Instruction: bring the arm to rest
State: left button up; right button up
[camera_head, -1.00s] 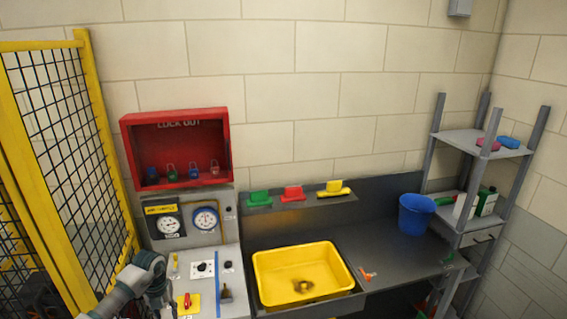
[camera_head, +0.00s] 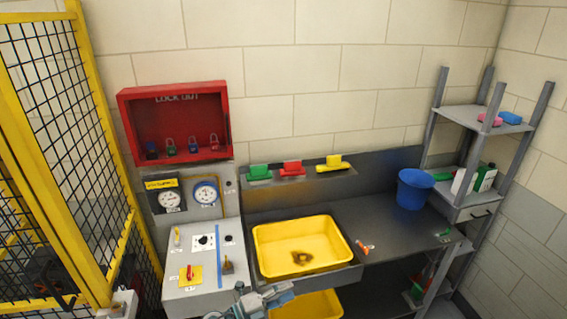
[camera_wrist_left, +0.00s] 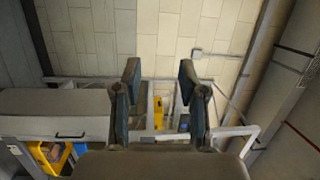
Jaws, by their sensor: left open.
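My left gripper (camera_head: 266,298) shows at the bottom edge of the head view, in front of the yellow tray (camera_head: 262,262) and below the control panel. In the left wrist view its two fingers (camera_wrist_left: 159,78) stand apart, with nothing between them but background. The rest of my left arm is mostly cut off by the lower edge of the head view. My right gripper is not in view.
A grey control panel (camera_head: 205,262) with switches stands left of the tray. A red lockout box (camera_head: 128,125) hangs above it. A yellow mesh fence (camera_head: 90,110) is at left. A blue bucket (camera_head: 412,190) stands on the dark bench, beside a grey shelf (camera_head: 470,198).

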pick_arm(q)
jog(key=s+a+f+n+t+y, duration=0.25)
jog(key=a+n+t+y, duration=0.85)
jog(key=n, duration=0.8)
jog(key=s+a+f+n+g+y, duration=0.5)
jog(key=s+a+f+n+y, duration=0.15)
jog(key=f, duration=0.35)
jog(key=s+a+f+n+g, duration=0.15)
jog(key=s+f+g, duration=0.4)
jog(key=s, duration=0.55)
jog(key=s+a+f+n+g, duration=0.1)
jog(key=s+a+f+g, duration=0.35)
jog(key=s, duration=0.65)
notch_tip(320, 180, down, 28)
jog(key=s+d+g+b, duration=0.2)
jog(key=s+a+f+g+b, duration=0.1)
jog(key=s+a+f, duration=0.2)
jog(key=s+f, duration=1.5)
jog(key=shift+s+f+b, duration=0.2)
jog(key=shift+f+b, duration=0.15)
jog(key=shift+f, duration=0.25)
jog(key=shift+a+h, duration=0.1)
jog(key=shift+h, duration=0.15)
